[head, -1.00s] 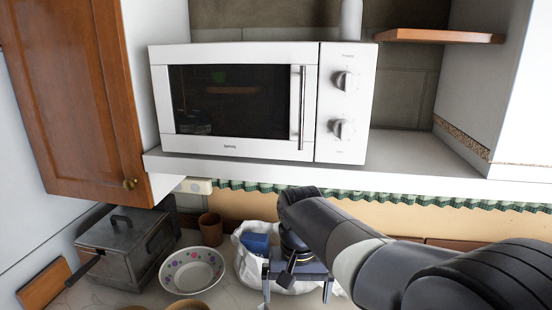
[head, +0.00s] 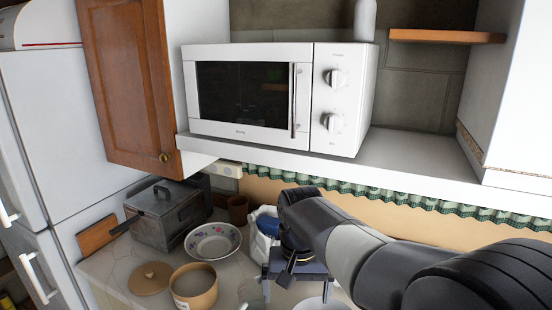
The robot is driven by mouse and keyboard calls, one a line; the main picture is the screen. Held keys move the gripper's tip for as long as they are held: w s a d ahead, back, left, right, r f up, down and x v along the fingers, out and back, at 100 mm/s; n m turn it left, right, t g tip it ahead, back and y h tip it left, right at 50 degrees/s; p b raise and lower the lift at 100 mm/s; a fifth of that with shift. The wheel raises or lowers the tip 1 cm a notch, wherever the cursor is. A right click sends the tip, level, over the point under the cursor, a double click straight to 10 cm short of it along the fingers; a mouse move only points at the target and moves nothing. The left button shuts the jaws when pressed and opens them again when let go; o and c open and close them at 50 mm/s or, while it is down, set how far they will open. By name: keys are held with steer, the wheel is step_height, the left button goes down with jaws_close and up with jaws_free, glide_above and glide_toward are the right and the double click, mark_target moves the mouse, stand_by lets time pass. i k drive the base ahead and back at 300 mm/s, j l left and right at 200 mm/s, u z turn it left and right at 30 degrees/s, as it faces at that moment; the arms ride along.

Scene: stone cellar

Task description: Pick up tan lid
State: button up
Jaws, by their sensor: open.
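The tan lid (head: 150,279) is round with a small knob on top. It lies on the counter at the lower left in the head view, beside an open tan pot (head: 194,296). My gripper (head: 296,292) is open and points down over the counter, to the right of the pot and well apart from the lid. Its fingertips are near the bottom of the picture. No object shows held between the fingers.
A patterned bowl (head: 213,242), a metal box-like cooker (head: 165,217), a brown cup (head: 238,209) and a wooden board (head: 97,236) stand around the lid. A white bag (head: 259,245) lies behind my gripper. A shelf with a microwave (head: 270,98) overhangs the counter.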

mark_target(151, 278)
steer(key=l+u, duration=0.3)
steer(key=k+u, duration=0.15)
steer(key=u, duration=0.2)
steer(key=l+u, duration=0.1)
steer(key=u, duration=0.5)
